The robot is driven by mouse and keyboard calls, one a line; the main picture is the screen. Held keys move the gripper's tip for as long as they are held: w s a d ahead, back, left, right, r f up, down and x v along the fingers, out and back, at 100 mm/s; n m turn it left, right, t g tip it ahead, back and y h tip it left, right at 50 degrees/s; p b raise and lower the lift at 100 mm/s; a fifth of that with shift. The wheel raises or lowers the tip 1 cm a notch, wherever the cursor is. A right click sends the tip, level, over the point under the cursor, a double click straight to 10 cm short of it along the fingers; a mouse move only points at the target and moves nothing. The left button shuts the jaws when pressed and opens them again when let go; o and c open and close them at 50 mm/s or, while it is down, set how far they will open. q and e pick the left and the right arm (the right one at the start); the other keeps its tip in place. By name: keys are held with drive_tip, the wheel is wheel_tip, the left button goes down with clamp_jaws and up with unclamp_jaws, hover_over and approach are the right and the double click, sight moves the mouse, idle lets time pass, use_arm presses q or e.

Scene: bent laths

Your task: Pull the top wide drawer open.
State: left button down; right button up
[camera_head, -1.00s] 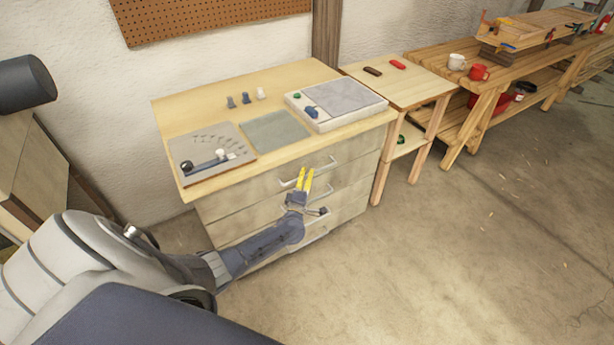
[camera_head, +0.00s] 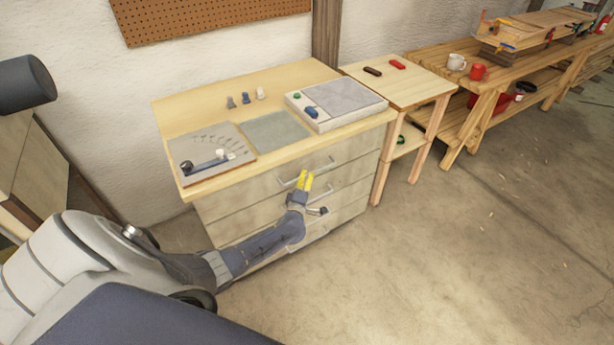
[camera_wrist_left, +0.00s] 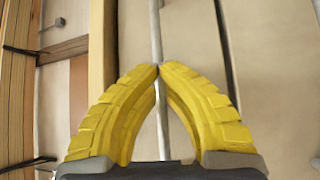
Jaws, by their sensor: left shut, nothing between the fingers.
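The workbench cabinet has a top wide drawer (camera_head: 245,196) with a pale bar handle (camera_head: 325,164). The drawer front looks flush with the fronts below it. My left gripper (camera_head: 307,173) has yellow fingers and is in front of this handle, hiding part of it. In the left wrist view the gripper (camera_wrist_left: 157,68) is shut, its fingertips together with nothing between them. The handle bar (camera_wrist_left: 156,30) runs upright in that view, passing behind the fingertips and showing again between the fingers. I cannot tell whether they touch it. My right gripper is not in view.
On the cabinet top are a lever panel (camera_head: 210,153), a grey mat (camera_head: 274,131), a control box (camera_head: 337,103) and small pegs (camera_head: 246,98). A small side table (camera_head: 405,88) stands close on the right. The floor (camera_head: 430,260) in front is clear.

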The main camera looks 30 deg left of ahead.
use_arm(q)
drive_tip(key=shift+a, duration=0.1)
drive_tip(key=s+d, duration=0.4)
drive_tip(key=d, duration=0.5)
drive_tip(key=s+d, duration=0.4)
drive_tip(key=d, duration=0.5)
drive_tip(key=s+d, duration=0.5)
drive_tip(key=d, duration=0.4)
drive_tip(key=shift+d, duration=0.15)
drive_tip(key=c, duration=1.5)
unclamp_jaws()
drive_tip(key=v, duration=1.2)
drive_tip(key=shift+d, duration=0.1)
